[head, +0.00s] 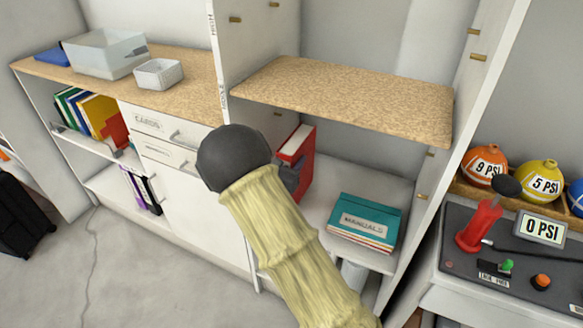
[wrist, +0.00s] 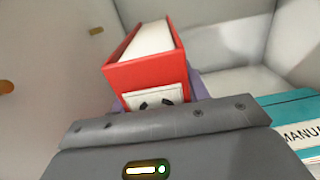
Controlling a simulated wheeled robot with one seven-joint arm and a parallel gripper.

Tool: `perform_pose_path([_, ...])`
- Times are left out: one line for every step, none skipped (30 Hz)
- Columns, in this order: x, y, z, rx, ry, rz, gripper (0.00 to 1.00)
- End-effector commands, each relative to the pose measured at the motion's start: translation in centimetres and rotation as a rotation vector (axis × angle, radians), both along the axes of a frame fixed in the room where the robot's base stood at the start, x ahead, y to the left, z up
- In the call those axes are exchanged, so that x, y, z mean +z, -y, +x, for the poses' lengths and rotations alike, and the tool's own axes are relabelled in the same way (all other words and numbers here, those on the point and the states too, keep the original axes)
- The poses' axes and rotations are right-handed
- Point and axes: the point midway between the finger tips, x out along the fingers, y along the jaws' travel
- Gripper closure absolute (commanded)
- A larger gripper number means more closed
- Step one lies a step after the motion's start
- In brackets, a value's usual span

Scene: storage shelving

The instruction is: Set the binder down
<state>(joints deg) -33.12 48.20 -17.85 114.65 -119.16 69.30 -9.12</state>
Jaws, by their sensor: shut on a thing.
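A red binder (head: 305,163) stands upright at the left side of the lower shelf compartment in the head view. It also shows in the wrist view (wrist: 143,75), with white pages on top and a white label on its spine. My gripper (wrist: 157,104) is shut on the binder at its spine. In the head view my gripper (head: 287,177) is partly hidden behind my arm's dark round joint. The binder's underside is hidden, so I cannot tell whether it touches the shelf (head: 345,180). Something purple shows just behind the binder in the wrist view.
A teal "MANUALS" stack (head: 366,222) lies to the right on the same shelf. A cork-coloured board (head: 345,97) spans above. The white side panel (head: 236,120) stands close on the left. Shelf room shows between binder and stack.

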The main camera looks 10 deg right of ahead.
Motion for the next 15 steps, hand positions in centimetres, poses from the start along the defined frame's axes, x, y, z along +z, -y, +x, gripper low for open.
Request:
perform_pose_path([-1.0, 0.0, 0.0, -0.001, -0.001, -0.002, 1.0])
perform_pose_path([-1.5, 0.1, 0.0, -0.001, 0.0, -0.002, 1.0])
perform_pose_path([-2.0, 0.1, 0.0, -0.001, 0.0, -0.002, 1.0])
perform_pose_path([-2.3, 0.1, 0.0, -0.001, 0.0, -0.002, 1.0])
perform_pose_path([-2.5, 0.1, 0.0, -0.001, 0.0, -0.001, 1.0])
perform_pose_path([-2.6, 0.1, 0.0, -0.001, 0.002, -0.001, 1.0])
perform_pose_path([-2.6, 0.1, 0.0, -0.001, 0.003, -0.001, 1.0])
perform_pose_path([-2.5, 0.0, 0.0, -0.001, 0.003, -0.001, 1.0])
perform_pose_path([-2.5, 0.0, 0.0, -0.001, 0.004, 0.0, 1.0])
perform_pose_path([-2.5, 0.0, 0.0, -0.001, 0.003, -0.001, 1.0])
perform_pose_path([-2.5, 0.0, 0.0, 0.0, 0.003, -0.001, 1.0])
perform_pose_path([-2.5, 0.0, 0.0, 0.0, 0.003, -0.001, 1.0])
perform_pose_path([-2.5, 0.0, 0.0, 0.0, 0.003, -0.001, 1.0])
perform_pose_path([-2.5, 0.0, 0.0, 0.0, 0.002, 0.0, 1.0])
perform_pose_path([-2.7, 0.0, 0.0, 0.0, 0.002, 0.0, 1.0])
